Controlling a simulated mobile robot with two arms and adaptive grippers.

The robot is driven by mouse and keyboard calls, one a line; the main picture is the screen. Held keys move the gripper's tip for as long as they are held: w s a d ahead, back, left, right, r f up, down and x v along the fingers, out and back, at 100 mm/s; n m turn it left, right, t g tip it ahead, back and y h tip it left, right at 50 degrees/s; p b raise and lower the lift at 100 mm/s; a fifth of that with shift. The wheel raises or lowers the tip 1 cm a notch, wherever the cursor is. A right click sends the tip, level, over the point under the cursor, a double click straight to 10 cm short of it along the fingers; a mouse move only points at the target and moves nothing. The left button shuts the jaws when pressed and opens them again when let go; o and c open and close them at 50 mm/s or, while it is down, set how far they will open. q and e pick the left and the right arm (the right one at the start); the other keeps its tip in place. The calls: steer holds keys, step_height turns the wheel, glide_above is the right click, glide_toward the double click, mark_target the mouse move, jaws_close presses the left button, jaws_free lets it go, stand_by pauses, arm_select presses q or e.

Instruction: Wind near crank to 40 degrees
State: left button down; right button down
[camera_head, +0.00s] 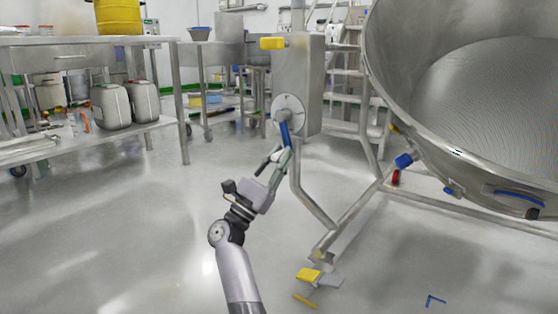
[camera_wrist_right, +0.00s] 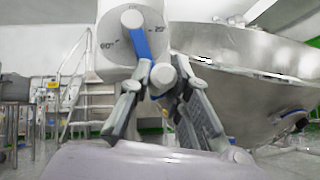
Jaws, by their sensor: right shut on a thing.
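The near crank has a blue arm (camera_head: 285,129) on a round grey dial (camera_head: 288,103) on the front of a steel column. The arm hangs down, leaning slightly to the right. In the right wrist view the blue arm (camera_wrist_right: 141,43) runs down from the hub to a grey round grip (camera_wrist_right: 162,75). Dial (camera_wrist_right: 112,40) marks of 60° at left and 20 at right show there; the exact angle cannot be read. My right gripper (camera_head: 281,157) is shut on the crank's grip, its fingers (camera_wrist_right: 160,100) on either side of it. My left gripper is not in view.
A large steel vessel (camera_head: 480,90) on a tubular frame (camera_head: 345,215) stands to the right of the column (camera_head: 310,75). A steel shelf table (camera_head: 160,125) with white jugs stands at left. The floor at left is clear.

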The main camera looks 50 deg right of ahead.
steer(key=shift+s+r+m+g, duration=0.3)
steer(key=shift+r+g, duration=0.1)
steer(key=shift+g, duration=0.1)
steer(key=c, duration=1.9)
jaws_free()
steer(key=shift+c, duration=0.2)
steer(key=shift+o, duration=0.7)
steer(key=shift+a, duration=0.1)
steer(key=o, duration=0.3)
steer(key=shift+f, duration=0.15)
steer(key=shift+f, duration=0.1)
steer(key=shift+w+a+f, duration=0.1)
steer(key=shift+a+f, duration=0.15)
steer(key=shift+f, duration=0.05)
steer(key=v, duration=0.6)
steer(key=shift+a+f, duration=0.2)
steer(key=shift+a, duration=0.05)
